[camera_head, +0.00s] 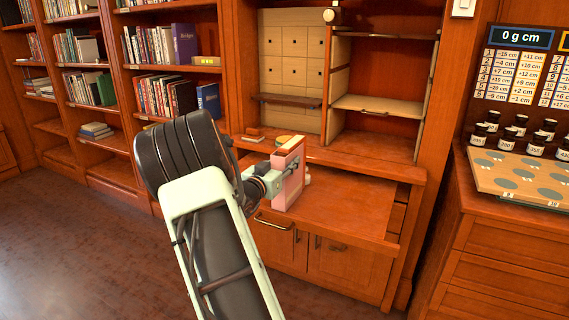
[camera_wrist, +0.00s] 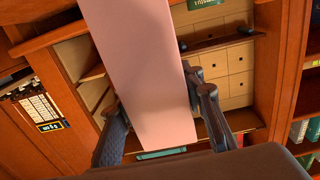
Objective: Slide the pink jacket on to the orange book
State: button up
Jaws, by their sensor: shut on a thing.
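The pink jacket (camera_head: 293,187) is a tall, thin slab held upright over the desk in the head view. In the wrist view the pink jacket (camera_wrist: 140,65) fills the middle as a long flat pink face. My gripper (camera_head: 287,169) is shut on it, with one finger on each side, as the wrist view of the gripper (camera_wrist: 158,103) shows. An orange edge shows along the jacket's top and side in the head view. I cannot tell whether that is the orange book. No separate orange book can be made out clearly.
The wooden desk (camera_head: 345,206) has free room right of the jacket. A small flat item (camera_head: 253,139) and a round tin (camera_head: 284,139) lie behind. An open cabinet (camera_head: 375,105) stands at the back. Bookshelves (camera_head: 165,95) are at left; a counter with jars (camera_head: 530,175) is at right.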

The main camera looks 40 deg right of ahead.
aim_at(278, 168)
jog(key=shift+x, duration=1.4)
jog(key=o, duration=1.3)
jog(key=shift+o, duration=0.2)
jog(key=v, duration=1.2)
